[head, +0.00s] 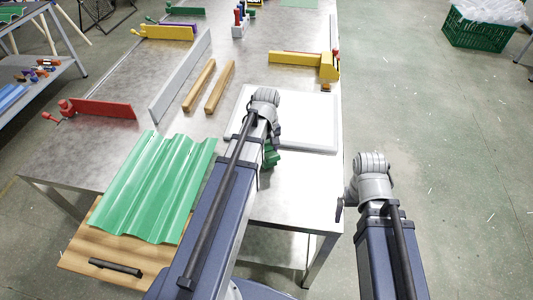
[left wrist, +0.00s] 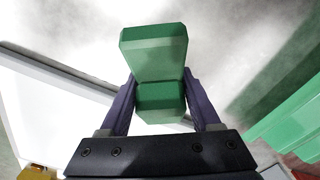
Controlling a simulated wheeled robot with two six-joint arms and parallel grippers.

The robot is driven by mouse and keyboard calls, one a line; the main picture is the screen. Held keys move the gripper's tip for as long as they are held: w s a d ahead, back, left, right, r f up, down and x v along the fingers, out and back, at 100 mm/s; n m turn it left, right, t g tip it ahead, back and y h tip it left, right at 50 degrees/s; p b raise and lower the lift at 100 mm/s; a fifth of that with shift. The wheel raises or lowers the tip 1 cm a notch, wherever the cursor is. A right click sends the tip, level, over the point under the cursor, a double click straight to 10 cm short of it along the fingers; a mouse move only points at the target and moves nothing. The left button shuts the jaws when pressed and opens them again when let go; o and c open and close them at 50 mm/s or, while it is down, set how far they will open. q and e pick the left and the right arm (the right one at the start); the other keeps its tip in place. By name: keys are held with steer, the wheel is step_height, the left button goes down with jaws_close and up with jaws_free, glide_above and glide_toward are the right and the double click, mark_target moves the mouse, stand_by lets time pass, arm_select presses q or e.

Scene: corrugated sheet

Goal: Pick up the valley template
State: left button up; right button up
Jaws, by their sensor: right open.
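A small green block with a narrow waist, which I take to be the valley template (head: 271,157), shows at the right side of my left wrist. My left gripper (head: 268,142) is mostly hidden under its arm in the head view. In the left wrist view its two dark fingers (left wrist: 160,90) close on both sides of the template (left wrist: 153,48). I cannot tell whether the template touches the table. My right gripper (head: 339,209) is open, off the table's right edge, and only partly visible.
A green corrugated sheet (head: 158,188) lies at the front left, over a wooden board (head: 115,250) with a black handle. A white panel (head: 310,118) lies beside my left wrist. Red (head: 103,108) and yellow (head: 300,60) clamped stops, a grey bar and two wooden rods lie farther back.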

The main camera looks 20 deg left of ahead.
arm_select(q)
jaws_close()
steer(key=shift+r, duration=0.1)
arm_select(e)
steer(key=shift+r, duration=0.1)
stand_by(0.3)
